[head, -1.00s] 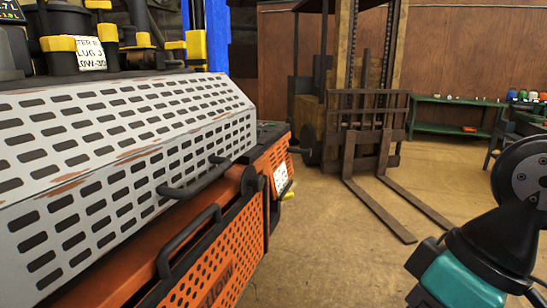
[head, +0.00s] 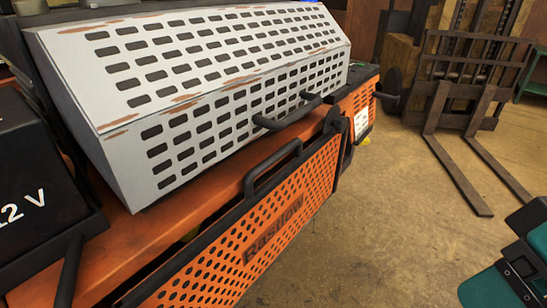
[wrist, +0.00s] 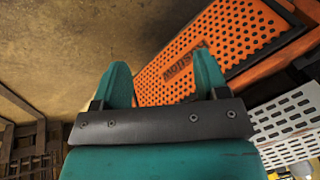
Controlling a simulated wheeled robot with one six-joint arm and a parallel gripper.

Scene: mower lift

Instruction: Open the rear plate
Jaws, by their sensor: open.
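The rear plate (head: 262,238) is an orange perforated panel with dark lettering, hanging at the machine's side below the grey slotted cover (head: 200,90). It looks closed. A black handle (head: 272,168) stands at its upper edge. My gripper (wrist: 165,85) is open and empty in the wrist view, with its two teal fingers apart. The rear plate (wrist: 235,50) shows beyond and to the right of the fingers, with no contact visible. In the head view only part of my teal arm end shows at the lower right, and the fingertips are out of view.
A second black handle (head: 287,112) sits on the grey cover's lower edge. A black 12 V battery (head: 35,190) is at the left. A forklift with forks (head: 455,165) stands at the back right. The floor (head: 370,235) between is clear.

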